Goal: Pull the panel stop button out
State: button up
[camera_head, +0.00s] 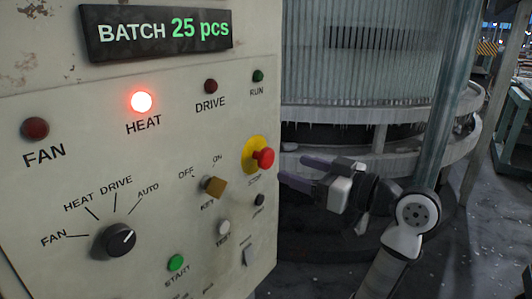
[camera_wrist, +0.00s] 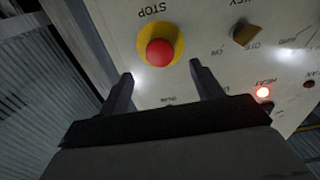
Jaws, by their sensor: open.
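The panel stop button (camera_head: 264,158) is a red mushroom head on a yellow round plate, at the right side of the control panel. In the wrist view the red button (camera_wrist: 160,53) sits on its yellow ring under the word STOP, above and between my fingertips. My gripper (camera_head: 291,171) is open and empty, just right of the button in the head view, its two fingers pointing at the panel. The fingers look apart from the button. In the wrist view my gripper (camera_wrist: 162,78) has a finger on each side of the button's line.
The panel (camera_head: 70,165) carries a brown key switch (camera_head: 213,186), a black rotary selector (camera_head: 115,241), a green START button (camera_head: 176,262) and a lit red HEAT lamp (camera_head: 141,102). A display (camera_head: 158,31) reads BATCH 25 pcs. A large ribbed cylindrical machine (camera_head: 370,70) stands behind my arm.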

aim_at(271, 160)
jog(key=p+x, duration=0.2)
jog(key=x, duration=0.6)
jog(key=shift+w+a, duration=0.2)
jog(key=shift+a, duration=0.05)
